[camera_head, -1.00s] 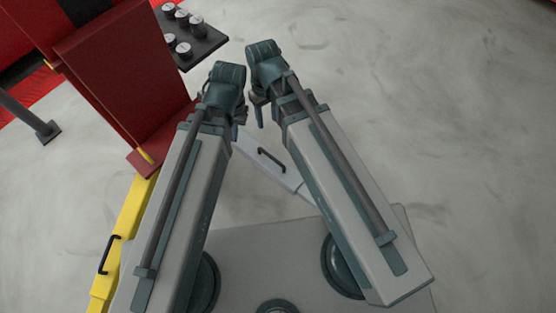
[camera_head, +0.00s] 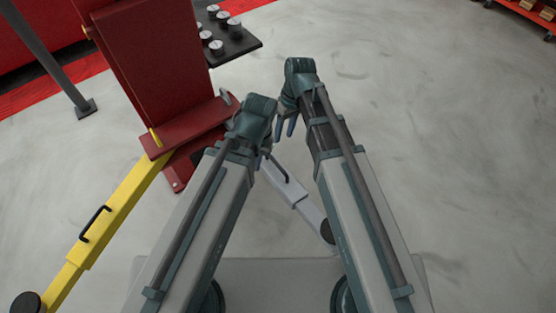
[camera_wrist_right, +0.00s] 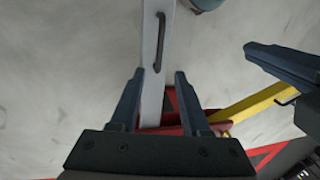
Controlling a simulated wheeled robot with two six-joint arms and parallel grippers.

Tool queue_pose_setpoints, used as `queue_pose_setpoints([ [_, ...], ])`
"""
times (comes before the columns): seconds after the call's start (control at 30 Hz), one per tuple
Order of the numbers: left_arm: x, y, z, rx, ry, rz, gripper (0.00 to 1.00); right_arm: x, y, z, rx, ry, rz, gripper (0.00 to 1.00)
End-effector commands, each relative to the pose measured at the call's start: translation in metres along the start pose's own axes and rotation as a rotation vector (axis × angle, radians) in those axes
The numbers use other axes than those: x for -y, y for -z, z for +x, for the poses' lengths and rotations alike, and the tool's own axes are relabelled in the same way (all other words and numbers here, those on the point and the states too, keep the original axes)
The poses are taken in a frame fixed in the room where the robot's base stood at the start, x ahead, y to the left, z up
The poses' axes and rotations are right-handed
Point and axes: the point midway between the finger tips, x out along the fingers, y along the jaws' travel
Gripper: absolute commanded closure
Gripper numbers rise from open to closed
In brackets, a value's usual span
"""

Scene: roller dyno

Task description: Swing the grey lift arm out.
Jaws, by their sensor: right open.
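The grey lift arm (camera_head: 307,208) reaches from the red post's foot toward the lower right, ending in a dark round pad. Its black handle (camera_head: 280,168) lies just below my right gripper (camera_head: 284,127) in the head view. In the right wrist view the grey arm (camera_wrist_right: 153,95) runs up between the open fingers of my right gripper (camera_wrist_right: 160,75). The handle (camera_wrist_right: 159,42) appears ahead of the fingertips, not between them. My left gripper (camera_head: 265,148) is close beside, partly hidden behind its own wrist; its opening is not clear.
The red post (camera_head: 155,65) stands at upper left. A yellow lift arm (camera_head: 115,207) with a black handle extends to the lower left. A black tray (camera_head: 240,42) holding several metal pucks is beside the post.

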Motion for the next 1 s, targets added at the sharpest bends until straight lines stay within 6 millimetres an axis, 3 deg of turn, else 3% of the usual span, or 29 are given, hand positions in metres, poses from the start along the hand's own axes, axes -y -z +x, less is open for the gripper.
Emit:
queue_pose_setpoints([
  [0.8, -0.011, 0.007, 0.112, 0.000, 0.000, 0.000, 1.00, -0.001, 0.000, 0.115, 0.000, 0.000, 0.000, 0.53],
  [1.0, -0.012, 0.007, 0.126, 0.000, 0.000, 0.000, 1.00, 0.000, 0.000, 0.129, 0.000, 0.000, 0.000, 0.53],
])
